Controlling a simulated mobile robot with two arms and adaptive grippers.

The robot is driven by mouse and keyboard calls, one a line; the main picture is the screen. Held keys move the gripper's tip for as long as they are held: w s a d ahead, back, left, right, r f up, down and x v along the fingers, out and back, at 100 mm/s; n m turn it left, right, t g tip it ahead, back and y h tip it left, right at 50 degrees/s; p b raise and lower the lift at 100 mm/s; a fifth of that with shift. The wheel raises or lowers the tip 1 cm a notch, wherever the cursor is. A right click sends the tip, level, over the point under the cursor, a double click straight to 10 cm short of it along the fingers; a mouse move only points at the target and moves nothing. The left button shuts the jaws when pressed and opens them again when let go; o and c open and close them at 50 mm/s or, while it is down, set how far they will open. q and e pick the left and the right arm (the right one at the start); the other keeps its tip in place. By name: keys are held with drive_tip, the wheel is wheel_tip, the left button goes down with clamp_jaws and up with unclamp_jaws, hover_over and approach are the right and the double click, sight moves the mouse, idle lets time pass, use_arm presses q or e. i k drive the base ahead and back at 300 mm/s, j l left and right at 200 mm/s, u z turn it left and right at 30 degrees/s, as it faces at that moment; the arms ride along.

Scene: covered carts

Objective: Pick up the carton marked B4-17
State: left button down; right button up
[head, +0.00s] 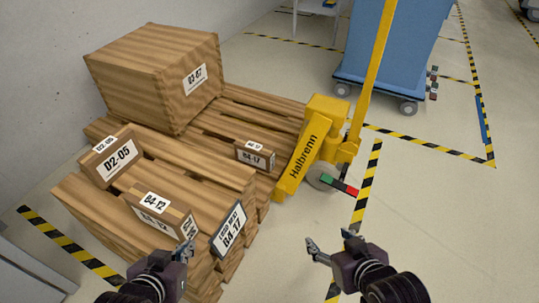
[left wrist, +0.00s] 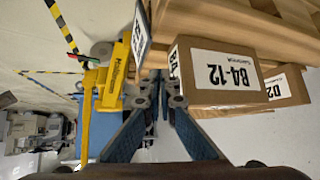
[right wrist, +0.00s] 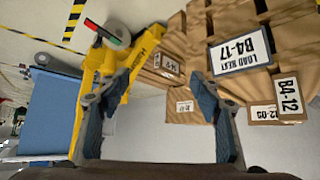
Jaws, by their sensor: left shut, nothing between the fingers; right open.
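A small brown carton (head: 255,155), whose label appears to read B4-17, lies on the far pallet stack beside the yellow pallet jack. It also shows, small and upside down, in the right wrist view (right wrist: 166,66). A grey-framed placard reading "LOAD NEXT B4-17" (head: 228,230) stands at the near stack's right corner; the right wrist view shows it too (right wrist: 240,52). My left gripper (head: 172,258) is shut and empty in front of the near stack, by the B4-12 carton (left wrist: 215,75). My right gripper (head: 331,241) is open and empty over the floor, right of the stack.
The yellow pallet jack (head: 318,135) stands at the stack's right. A blue covered cart (head: 395,45) is behind.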

sight(259, 157)
drive_tip(key=l+u, duration=0.1)
drive_tip(key=u, duration=0.35)
drive_tip(key=i+l+u, duration=0.1)
drive_tip(key=u, duration=0.4)
drive_tip(key=l+u, duration=0.1)
drive_tip(key=u, duration=0.35)
drive_tip(key=l+u, duration=0.2)
drive_tip(key=l, duration=0.2)
drive_tip(key=l+u, duration=0.15)
drive_tip(key=l, duration=0.25)
drive_tip(key=k+l+u, duration=0.2)
drive_tip(key=l, duration=0.2)
drive_tip(key=l+u, duration=0.15)
drive_tip(key=l, duration=0.25)
drive_tip(key=k+l+u, duration=0.2)
drive_tip(key=l, duration=0.2)
drive_tip(key=k+l+u, duration=0.15)
drive_tip(key=l, duration=0.2)
drive_tip(key=k+l, duration=0.1)
drive_tip(key=l, duration=0.35)
